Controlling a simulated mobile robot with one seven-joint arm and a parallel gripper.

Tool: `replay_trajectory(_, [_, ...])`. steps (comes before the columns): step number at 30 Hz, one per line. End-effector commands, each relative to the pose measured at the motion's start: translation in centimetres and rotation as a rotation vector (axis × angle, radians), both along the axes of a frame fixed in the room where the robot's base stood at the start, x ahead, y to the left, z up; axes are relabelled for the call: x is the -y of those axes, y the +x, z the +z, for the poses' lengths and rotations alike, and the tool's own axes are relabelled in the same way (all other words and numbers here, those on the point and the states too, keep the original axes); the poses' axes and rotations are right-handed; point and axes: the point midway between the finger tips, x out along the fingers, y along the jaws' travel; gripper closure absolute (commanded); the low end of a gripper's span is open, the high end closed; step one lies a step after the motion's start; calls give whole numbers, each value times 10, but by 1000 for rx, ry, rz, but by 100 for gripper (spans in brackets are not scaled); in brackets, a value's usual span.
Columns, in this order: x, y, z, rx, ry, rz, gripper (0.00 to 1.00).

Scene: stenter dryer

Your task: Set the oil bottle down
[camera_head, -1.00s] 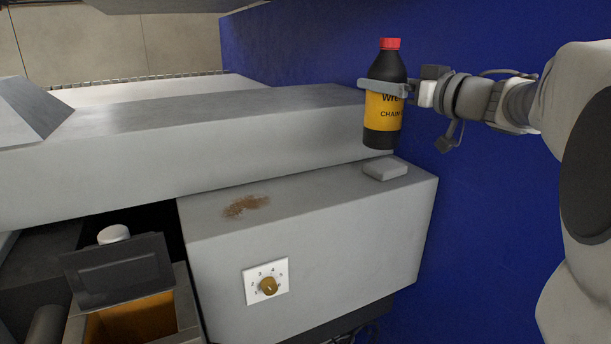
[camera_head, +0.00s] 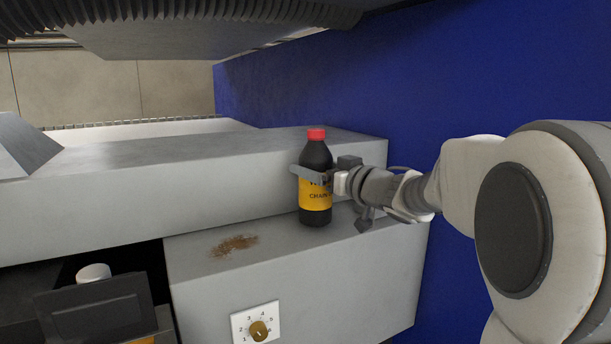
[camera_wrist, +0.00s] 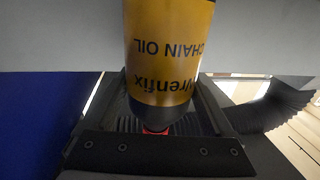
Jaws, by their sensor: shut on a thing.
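The oil bottle (camera_head: 316,204) is black with a red cap and a yellow label. It stands upright in my gripper (camera_head: 308,174), which is shut around its upper label. Its base is at the top of the grey ledge (camera_head: 285,245), right of a brown stain; I cannot tell whether it touches. In the wrist view the bottle (camera_wrist: 168,45) fills the middle, its label reading "Wrenfix chain oil" upside down.
The brown stain (camera_head: 234,245) lies on the ledge. A dial (camera_head: 258,330) is on the ledge's front. A higher grey beam (camera_head: 150,190) runs behind. A blue wall (camera_head: 450,90) is at the right. An open-lidded box (camera_head: 95,305) is at lower left.

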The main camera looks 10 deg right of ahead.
Motion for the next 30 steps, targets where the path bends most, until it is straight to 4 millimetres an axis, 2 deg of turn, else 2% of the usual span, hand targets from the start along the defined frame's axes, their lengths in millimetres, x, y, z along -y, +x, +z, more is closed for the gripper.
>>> replay_trajectory(14, [0,0,-9,5,1,0,100])
replay_trajectory(15, [0,0,-11,1,0,0,9])
replay_trajectory(17, [0,0,-11,1,0,0,0])
replay_trajectory(26, [0,0,-6,3,-1,0,0])
replay_trajectory(30, [9,-16,-7,2,-2,-2,0])
